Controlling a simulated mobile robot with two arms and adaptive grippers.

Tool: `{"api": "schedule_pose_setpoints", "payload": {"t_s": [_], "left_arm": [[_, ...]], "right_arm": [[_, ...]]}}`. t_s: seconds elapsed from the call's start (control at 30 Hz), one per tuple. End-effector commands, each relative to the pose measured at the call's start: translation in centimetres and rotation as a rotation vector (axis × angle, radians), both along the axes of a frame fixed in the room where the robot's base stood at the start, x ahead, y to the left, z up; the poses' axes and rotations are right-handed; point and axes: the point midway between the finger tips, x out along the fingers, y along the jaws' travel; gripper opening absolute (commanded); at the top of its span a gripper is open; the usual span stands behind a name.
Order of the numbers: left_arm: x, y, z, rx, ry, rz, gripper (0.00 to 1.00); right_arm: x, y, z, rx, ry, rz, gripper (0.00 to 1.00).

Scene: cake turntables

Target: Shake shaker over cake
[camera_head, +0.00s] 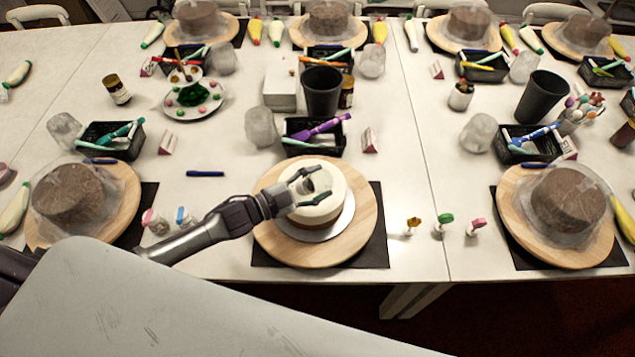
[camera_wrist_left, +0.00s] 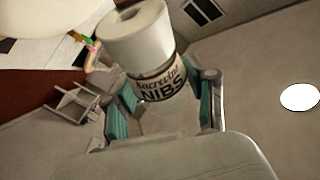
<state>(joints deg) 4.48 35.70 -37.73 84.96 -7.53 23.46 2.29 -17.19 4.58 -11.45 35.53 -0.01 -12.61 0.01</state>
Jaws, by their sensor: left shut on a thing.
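A white-iced cake (camera_head: 335,206) with a brown lower edge sits on a round wooden turntable (camera_head: 364,235). My left gripper (camera_head: 312,185) reaches in from the left and is over the cake's top. In the left wrist view, its teal-padded fingers (camera_wrist_left: 165,108) are shut on a shaker (camera_wrist_left: 163,82) with a white cap and a label reading "NIBS". The shaker lies tilted in that picture. In the head view the shaker is hard to tell apart from the white icing. Whether anything falls from it cannot be seen. My right gripper is not in view.
Small shakers with pink (camera_head: 150,218) and blue (camera_head: 182,216) caps stand left of the turntable. Several small coloured-top items (camera_head: 444,222) stand to its right. A black tool tray (camera_head: 314,145) is behind. Wrapped brown cakes (camera_head: 75,192) (camera_head: 568,195) stand on both sides.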

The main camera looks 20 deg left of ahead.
Motion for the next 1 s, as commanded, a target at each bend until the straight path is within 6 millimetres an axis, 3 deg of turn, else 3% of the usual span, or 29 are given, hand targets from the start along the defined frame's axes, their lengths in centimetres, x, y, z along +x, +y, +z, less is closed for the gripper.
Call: {"api": "schedule_pose_setpoints", "payload": {"t_s": [0.23, 0.37, 1.0], "left_arm": [[-0.1, -1.0, 1.5, -0.002, -0.002, -0.001, 0.13], [0.0, -0.1, -0.3, 0.002, -0.001, 0.0, 0.13], [0.0, 0.0, 0.7, -0.053, 0.003, -0.001, 0.13]], "right_arm": [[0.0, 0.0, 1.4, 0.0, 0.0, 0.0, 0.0], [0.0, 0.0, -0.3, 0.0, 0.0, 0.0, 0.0], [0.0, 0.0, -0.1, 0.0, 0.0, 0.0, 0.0]]}}
